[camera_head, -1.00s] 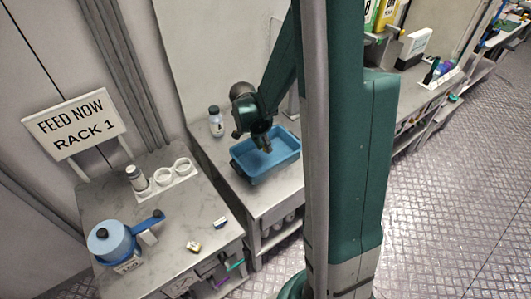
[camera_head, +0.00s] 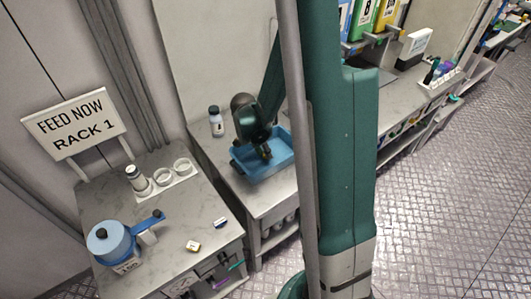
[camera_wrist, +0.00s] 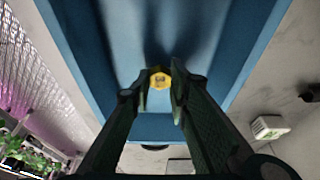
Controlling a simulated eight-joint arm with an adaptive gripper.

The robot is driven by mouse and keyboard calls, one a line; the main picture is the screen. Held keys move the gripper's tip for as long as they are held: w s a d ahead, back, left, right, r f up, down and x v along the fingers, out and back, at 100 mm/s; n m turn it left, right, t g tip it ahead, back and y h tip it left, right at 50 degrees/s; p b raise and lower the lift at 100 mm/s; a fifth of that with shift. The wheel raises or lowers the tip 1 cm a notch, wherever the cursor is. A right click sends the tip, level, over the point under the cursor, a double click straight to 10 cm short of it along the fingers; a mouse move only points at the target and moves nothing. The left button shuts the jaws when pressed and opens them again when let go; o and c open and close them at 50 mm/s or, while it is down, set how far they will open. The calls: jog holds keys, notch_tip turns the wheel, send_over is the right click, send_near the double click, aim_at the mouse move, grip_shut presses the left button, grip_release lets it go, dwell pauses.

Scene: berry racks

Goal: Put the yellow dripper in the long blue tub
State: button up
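The long blue tub (camera_head: 236,166) stands on the counter in the middle of the head view, and its floor and walls (camera_wrist: 75,60) fill much of the wrist view. My gripper (camera_head: 266,153) points down inside the tub's outline. In the wrist view the yellow dripper (camera_wrist: 160,79) shows end-on as a small yellow piece between the fingertips of my gripper (camera_wrist: 160,82). The fingers appear shut on it from both sides. The dripper cannot be made out in the head view. Its height above the tub floor is hard to tell.
The nearer counter holds a blue pot (camera_head: 110,242), a white holder with round cups (camera_head: 175,180) and small blocks (camera_head: 193,246). A rack sign (camera_head: 75,123) stands behind.

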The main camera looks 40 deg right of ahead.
jog(key=shift+f, duration=0.3)
jog(key=o, duration=0.6)
jog(key=shift+r, duration=0.2)
jog(key=shift+p+v, duration=0.5)
jog(key=shift+v, duration=5.5)
